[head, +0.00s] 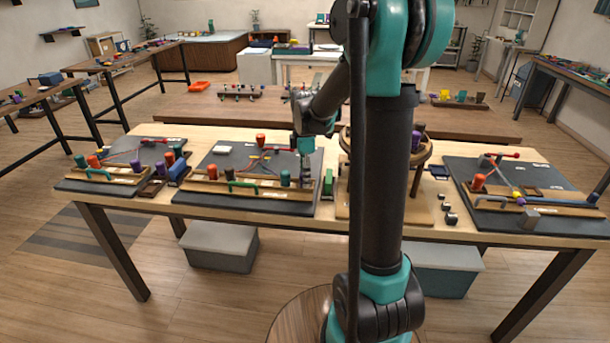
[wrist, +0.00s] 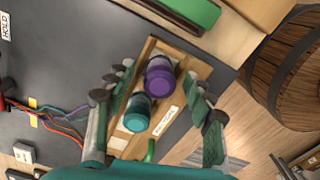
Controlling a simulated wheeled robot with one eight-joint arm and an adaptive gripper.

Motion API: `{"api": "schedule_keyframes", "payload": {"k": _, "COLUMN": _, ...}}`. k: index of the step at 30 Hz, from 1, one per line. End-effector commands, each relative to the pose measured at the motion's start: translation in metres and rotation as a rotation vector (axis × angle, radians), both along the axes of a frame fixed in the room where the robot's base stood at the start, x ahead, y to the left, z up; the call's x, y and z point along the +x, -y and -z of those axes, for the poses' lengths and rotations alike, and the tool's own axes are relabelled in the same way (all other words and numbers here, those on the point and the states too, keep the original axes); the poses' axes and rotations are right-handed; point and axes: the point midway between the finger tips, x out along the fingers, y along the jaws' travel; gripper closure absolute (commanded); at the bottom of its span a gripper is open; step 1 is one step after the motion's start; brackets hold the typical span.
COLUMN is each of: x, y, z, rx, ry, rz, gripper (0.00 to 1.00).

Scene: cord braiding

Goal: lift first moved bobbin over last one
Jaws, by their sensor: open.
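My gripper (head: 306,172) is over the right end of the middle dark board in the head view. In the wrist view my gripper (wrist: 158,88) is open, with one finger on each side of a wooden holder (wrist: 152,50). A purple bobbin (wrist: 160,80) and a teal bobbin (wrist: 136,115) stand side by side in this holder, between the fingers. Neither is visibly gripped. The teal bobbin also shows in the head view (head: 285,178).
Coloured cords (wrist: 60,120) cross the dark board at left in the wrist view. A green block (wrist: 190,10) lies beyond the holder. Similar boards flank this one on the table (head: 140,197). My arm hides part of the table.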

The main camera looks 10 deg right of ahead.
Motion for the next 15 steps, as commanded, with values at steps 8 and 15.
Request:
{"api": "schedule_keyframes", "payload": {"k": 8, "x": 0.000, "y": 0.000, "z": -0.023, "rx": 0.000, "ry": 0.000, "rz": 0.000, "gripper": 0.47}}
{"api": "schedule_keyframes", "payload": {"k": 15, "x": 0.000, "y": 0.000, "z": -0.070, "rx": 0.000, "ry": 0.000, "rz": 0.000, "gripper": 0.47}}
